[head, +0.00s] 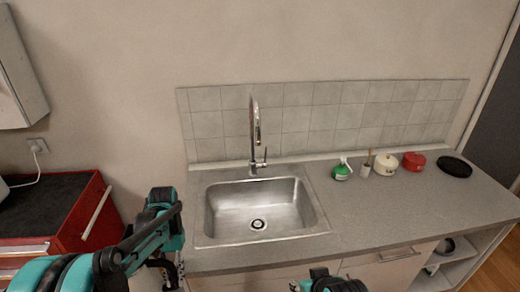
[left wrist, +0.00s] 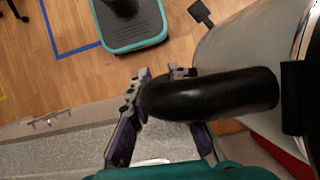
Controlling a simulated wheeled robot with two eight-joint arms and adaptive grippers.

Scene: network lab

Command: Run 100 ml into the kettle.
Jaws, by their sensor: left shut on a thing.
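In the left wrist view the kettle (left wrist: 235,60) has a pale metallic body and a thick black handle (left wrist: 215,95). My left gripper (left wrist: 160,85) is shut on that handle, one finger on each side. In the head view the left arm reaches in at the lower left, in front of the counter, and I cannot make out the kettle there. The steel sink (head: 290,205) is set in the grey counter, to the right of that arm. A tall chrome tap (head: 252,125) with a side lever (head: 263,158) stands behind it. My right arm shows only in part at the bottom edge; its jaws do not show.
Right of the sink on the counter (head: 400,215) are a green bottle (head: 342,172), a brush holder (head: 366,171), a cream pot (head: 386,165), a red pot (head: 414,161) and a black round dish (head: 455,167). A red cabinet (head: 85,215) stands at left. The counter's front right is clear.

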